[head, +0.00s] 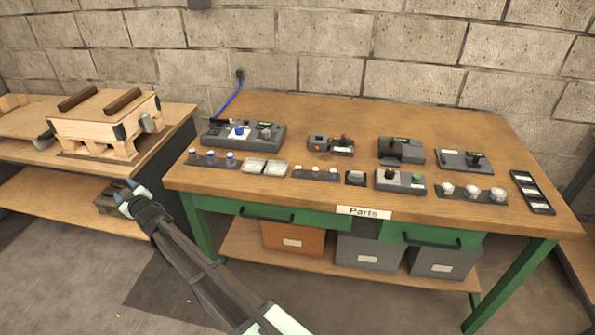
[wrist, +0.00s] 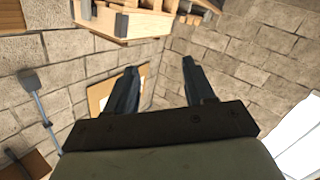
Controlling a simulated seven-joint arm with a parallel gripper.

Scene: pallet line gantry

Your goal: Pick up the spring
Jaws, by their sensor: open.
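I cannot make out a spring for certain in either view; the parts on the bench are too small to tell. The wooden bench (head: 300,120) carries several small parts and dark devices. My gripper (head: 124,190) is open, left of the bench and in front of the left table. In the wrist view my gripper (wrist: 157,68) has its two dark fingers apart, with nothing between them.
The left table (head: 170,125) holds a wooden pallet-like block (head: 90,128) with two brown bars on top. Under the bench, an orange bin (head: 292,238) and grey bins (head: 370,252) sit on a shelf. A block wall stands behind. The bench's middle back is clear.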

